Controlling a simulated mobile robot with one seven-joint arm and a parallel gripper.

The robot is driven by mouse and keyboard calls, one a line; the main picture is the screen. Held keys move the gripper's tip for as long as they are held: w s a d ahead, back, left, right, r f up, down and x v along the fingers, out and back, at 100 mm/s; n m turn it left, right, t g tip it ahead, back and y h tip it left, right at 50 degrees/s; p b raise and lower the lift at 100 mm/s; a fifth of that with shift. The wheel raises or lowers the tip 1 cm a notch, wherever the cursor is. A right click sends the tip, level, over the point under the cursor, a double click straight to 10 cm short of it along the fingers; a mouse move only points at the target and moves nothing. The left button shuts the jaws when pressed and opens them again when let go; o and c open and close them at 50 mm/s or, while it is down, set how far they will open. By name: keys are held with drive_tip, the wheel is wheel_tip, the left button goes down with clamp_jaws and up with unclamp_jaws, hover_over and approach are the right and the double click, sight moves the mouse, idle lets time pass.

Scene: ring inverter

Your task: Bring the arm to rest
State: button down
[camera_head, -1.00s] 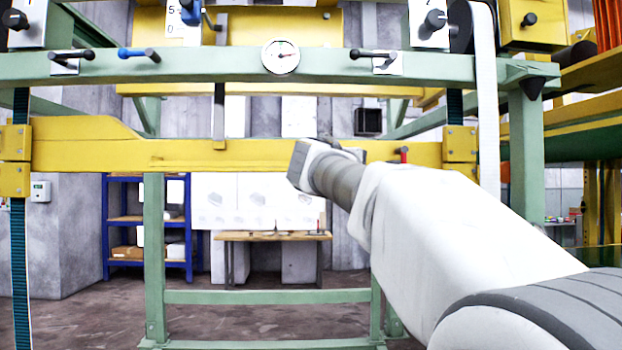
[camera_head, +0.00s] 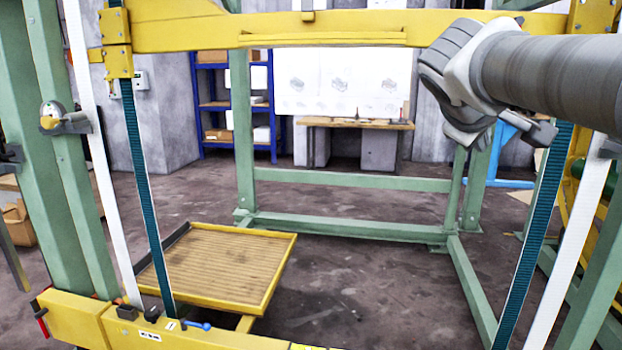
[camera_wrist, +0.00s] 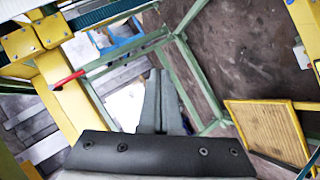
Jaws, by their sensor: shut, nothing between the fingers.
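My gripper (camera_wrist: 159,78) shows in the wrist view as two grey fingers lying side by side, shut and empty. It points out over the floor inside the green frame. In the head view my arm comes in from the right edge, and its grey wrist (camera_head: 462,80) is at the upper right, in front of the right end of the yellow crossbeam. The fingers are mostly hidden or hard to make out there.
The yellow crossbeam (camera_head: 340,30) spans the top. Teal belts (camera_head: 140,190) run down both sides. A yellow-rimmed slatted tray (camera_head: 290,262) sits low at left. A workbench (camera_head: 355,124) and blue shelf (camera_head: 202,105) stand behind. The middle floor is open.

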drive_tip(key=s+a+f+m+g+y, duration=0.2)
drive_tip(key=s+a+f+m+y, duration=0.3)
drive_tip(key=s+f, duration=0.65)
drive_tip(key=s+a+f+g+y, duration=0.2)
drive_tip(key=s+a+f+y, duration=0.1)
drive_tip(key=s+a+f, duration=0.8)
drive_tip(key=d+r+p, duration=0.1)
drive_tip(key=r+p, duration=0.8)
drive_tip(key=p, duration=0.1)
drive_tip(key=w+d+r+p, duration=0.1)
drive_tip(key=d+r+p, duration=0.1)
drive_tip(key=r+p, duration=0.8)
drive_tip(key=shift+w+p, duration=0.25)
drive_tip(key=shift+p, duration=0.1)
